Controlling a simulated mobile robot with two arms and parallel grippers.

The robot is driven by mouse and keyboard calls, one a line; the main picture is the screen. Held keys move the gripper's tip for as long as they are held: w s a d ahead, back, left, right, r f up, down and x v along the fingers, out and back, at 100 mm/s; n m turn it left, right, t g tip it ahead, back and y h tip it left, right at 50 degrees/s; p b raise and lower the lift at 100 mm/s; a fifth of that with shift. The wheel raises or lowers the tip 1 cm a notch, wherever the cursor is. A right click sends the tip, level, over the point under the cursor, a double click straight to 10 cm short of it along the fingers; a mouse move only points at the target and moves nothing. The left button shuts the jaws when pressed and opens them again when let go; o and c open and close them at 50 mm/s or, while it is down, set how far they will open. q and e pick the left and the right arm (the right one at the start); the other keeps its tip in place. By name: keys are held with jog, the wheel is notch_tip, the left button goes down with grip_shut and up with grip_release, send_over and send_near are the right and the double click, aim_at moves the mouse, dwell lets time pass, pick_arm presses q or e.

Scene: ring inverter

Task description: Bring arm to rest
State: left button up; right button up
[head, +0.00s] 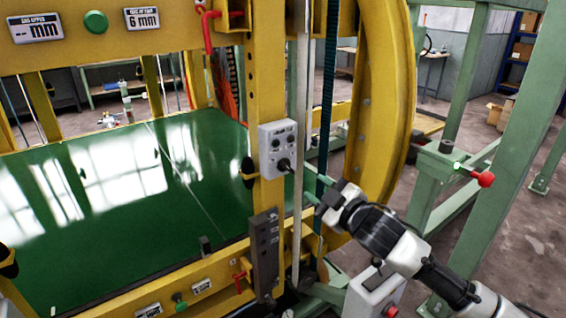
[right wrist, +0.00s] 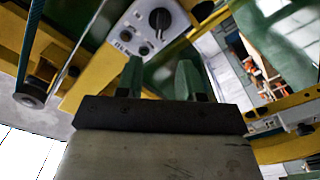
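My right arm comes in from the lower right in the head view. My right gripper (head: 306,181) has its two green fingers apart, with nothing seen between them. It points up and left at the grey control box (head: 278,150) on the yellow post, a little to the right of and below the box's black rotary knob (head: 284,165). In the right wrist view the fingers (right wrist: 160,78) are also apart. The control box (right wrist: 140,32) and its knob (right wrist: 159,19) show beyond them, clear of the fingertips. My left gripper is in neither view.
The yellow ring frame (head: 380,100) curves close behind my right gripper. A glossy green panel (head: 110,190) fills the left. A green stand with a red-knobbed lever (head: 486,179) is at the right. A grey box with a red button (head: 372,295) stands below my right arm.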

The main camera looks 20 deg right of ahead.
jog(key=w+d+f+m+g+h, duration=0.1)
jog(key=d+f+m+h, duration=0.1)
jog(key=f, duration=0.8)
jog(key=w+d+f+m+g+h, duration=0.1)
jog(key=d+f+m+h, duration=0.15)
jog(key=f, duration=0.65)
jog(key=s+d+f+m+g, duration=0.15)
jog(key=s+f, duration=0.25)
jog(key=f, duration=0.4)
jog(key=s+d+f+g+h, duration=0.1)
jog(key=s+f+g, duration=0.15)
jog(key=f, duration=0.55)
jog(key=s+d+f+m+g, duration=0.1)
jog(key=s+f, duration=0.3)
jog(key=f, duration=0.4)
jog(key=s+a+f+m+g, duration=0.2)
jog(key=s+f+g, duration=0.3)
jog(key=s+f, duration=1.25)
jog(key=s+a+f+g, duration=0.1)
jog(key=s+a+f, duration=0.1)
jog(key=s, duration=0.6)
jog(key=s+a+f+g, duration=0.1)
jog(key=s+f, duration=0.1)
jog(key=s, duration=0.6)
jog(key=s+a+f+g, duration=0.2)
jog(key=s, duration=0.7)
jog(key=shift+a+m+h, duration=0.3)
jog(key=shift+m+h, duration=0.05)
jog(key=shift+m, duration=0.05)
